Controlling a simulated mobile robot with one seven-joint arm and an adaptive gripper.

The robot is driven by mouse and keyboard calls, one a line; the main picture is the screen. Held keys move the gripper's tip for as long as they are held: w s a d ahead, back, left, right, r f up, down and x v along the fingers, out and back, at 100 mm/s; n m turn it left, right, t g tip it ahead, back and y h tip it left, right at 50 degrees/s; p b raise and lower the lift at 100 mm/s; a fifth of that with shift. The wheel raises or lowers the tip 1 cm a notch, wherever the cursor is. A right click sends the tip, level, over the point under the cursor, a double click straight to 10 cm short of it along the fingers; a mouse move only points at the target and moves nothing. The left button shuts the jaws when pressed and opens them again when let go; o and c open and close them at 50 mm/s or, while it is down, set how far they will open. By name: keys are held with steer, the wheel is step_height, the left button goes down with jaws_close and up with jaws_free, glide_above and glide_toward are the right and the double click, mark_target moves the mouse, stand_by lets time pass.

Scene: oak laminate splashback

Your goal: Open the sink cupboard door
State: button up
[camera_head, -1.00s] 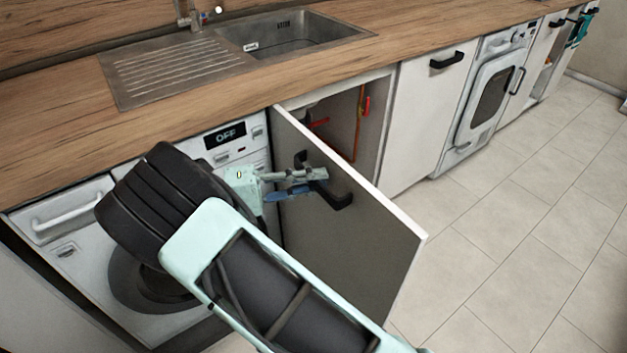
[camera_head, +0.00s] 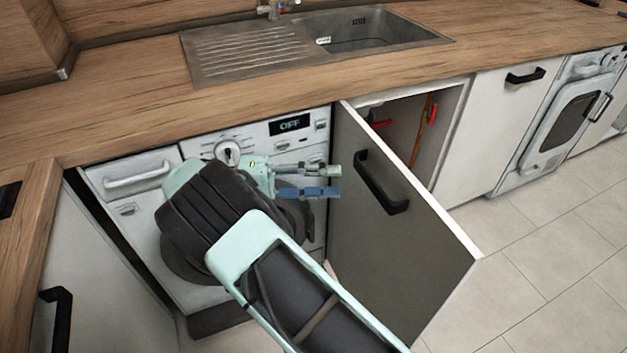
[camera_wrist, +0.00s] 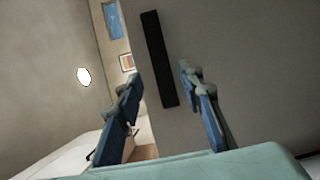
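The sink cupboard door (camera_head: 400,262) stands partly open below the sink, swung out over the floor. Its black handle (camera_head: 379,184) is on the face turned toward my arm. My gripper (camera_head: 338,181) is open and empty, with its fingers apart, just left of the handle. In the wrist view the door face (camera_wrist: 245,60) and the handle (camera_wrist: 160,60) lie beyond the two blue-padded fingers (camera_wrist: 165,105). The handle is not between the fingertips in the head view. Inside the cupboard (camera_head: 407,118) a copper pipe with red valves shows.
A washing machine (camera_head: 290,127) with an OFF display stands behind my arm, left of the cupboard. The steel sink (camera_head: 375,32) is set in the wooden worktop (camera_head: 130,115). Tiled floor (camera_head: 540,235) is clear to the right of the door.

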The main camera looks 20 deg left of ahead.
steer(key=shift+v, duration=1.5)
steer(key=shift+s+d, duration=0.1)
